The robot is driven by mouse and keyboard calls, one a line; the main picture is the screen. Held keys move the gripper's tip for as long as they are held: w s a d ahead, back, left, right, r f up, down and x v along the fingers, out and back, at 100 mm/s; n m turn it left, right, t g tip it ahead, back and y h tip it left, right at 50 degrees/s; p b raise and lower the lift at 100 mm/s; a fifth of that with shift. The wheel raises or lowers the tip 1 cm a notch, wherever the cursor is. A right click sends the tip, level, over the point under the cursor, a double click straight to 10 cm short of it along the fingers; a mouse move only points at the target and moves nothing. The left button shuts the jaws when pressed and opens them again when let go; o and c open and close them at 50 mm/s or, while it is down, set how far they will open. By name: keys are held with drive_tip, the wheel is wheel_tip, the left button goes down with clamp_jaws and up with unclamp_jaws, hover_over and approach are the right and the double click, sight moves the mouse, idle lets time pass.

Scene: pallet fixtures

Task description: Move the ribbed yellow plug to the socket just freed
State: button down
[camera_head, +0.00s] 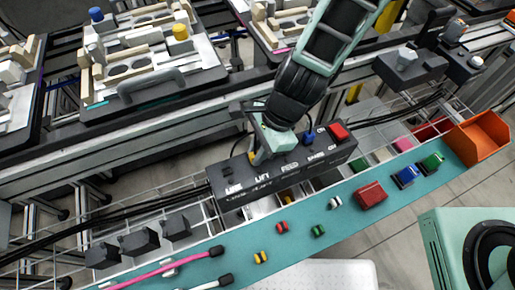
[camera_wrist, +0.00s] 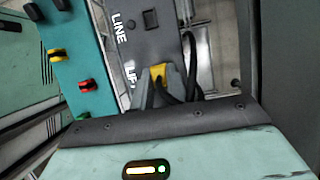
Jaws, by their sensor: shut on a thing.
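My gripper (camera_head: 257,155) is shut on a yellow plug (camera_head: 252,158) at the back edge of the dark panel box (camera_head: 285,185), by the LIFT label. In the wrist view the yellow plug (camera_wrist: 158,72) shows between the grey fingers of my gripper (camera_wrist: 160,86), and a black cable bends beside them. The ribs are too small to make out. I cannot tell whether the plug is seated in the panel or just clear of it. A dark square socket (camera_wrist: 150,18) shows by the LINE label and looks empty. My fingers hide the spot under the plug.
A blue plug (camera_head: 308,137) and a red block (camera_head: 338,132) stand on the panel farther right. A teal shelf (camera_head: 290,250) in front carries several small coloured pieces, a red block (camera_head: 370,195) and pink-and-white cables. An orange bin (camera_head: 480,138) is at the right.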

drive_tip(key=c, duration=1.3)
unclamp_jaws()
drive_tip(key=shift+r, duration=0.1)
drive_tip(key=shift+r, duration=0.1)
drive_tip(key=p+v, duration=0.4)
drive_tip(key=v, duration=1.3)
drive_tip(key=shift+d, duration=0.15)
drive_tip(key=s+d+r+n+t+h, duration=0.1)
drive_tip(key=s+d+r+n, duration=0.3)
drive_tip(key=n, duration=0.6)
drive_tip(key=s+d+r+n+t+h+p, duration=0.1)
drive_tip(key=s+d+r+n+h, duration=0.1)
drive_tip(key=s+d+r+n, duration=0.2)
drive_tip(key=s+d+n, duration=0.1)
drive_tip(key=s+n, duration=0.2)
drive_tip(key=n, duration=0.3)
drive_tip(key=shift+d+n, duration=0.3)
drive_tip(key=shift+d, duration=0.1)
